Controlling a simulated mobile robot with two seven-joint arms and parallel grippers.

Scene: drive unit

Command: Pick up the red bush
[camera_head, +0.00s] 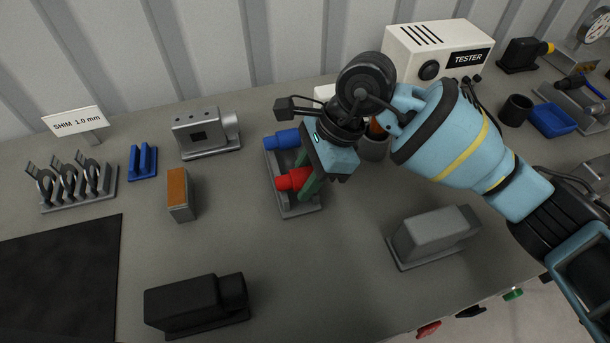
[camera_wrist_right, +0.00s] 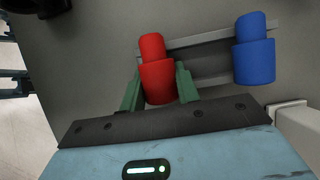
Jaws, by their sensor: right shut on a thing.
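The red bush (camera_head: 293,180) is a stepped cylinder lying on a grey rack (camera_head: 299,210) in the middle of the bench. My right gripper (camera_head: 310,183) reaches down over the rack with its green fingers at the bush. In the right wrist view the red bush (camera_wrist_right: 156,75) sits between the two fingers (camera_wrist_right: 158,88), which are shut on its wider part. A blue bush (camera_head: 282,139) lies on the same rack behind the red one, and it shows to the right in the wrist view (camera_wrist_right: 254,55). My left gripper is not in view.
A grey block (camera_head: 434,234) stands right of the rack, and a black unit (camera_head: 196,303) at the front left. An orange-topped block (camera_head: 178,194) and a grey fixture (camera_head: 206,134) stand to the left. The tester (camera_head: 437,50) is behind my arm. Bare bench lies in front of the rack.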

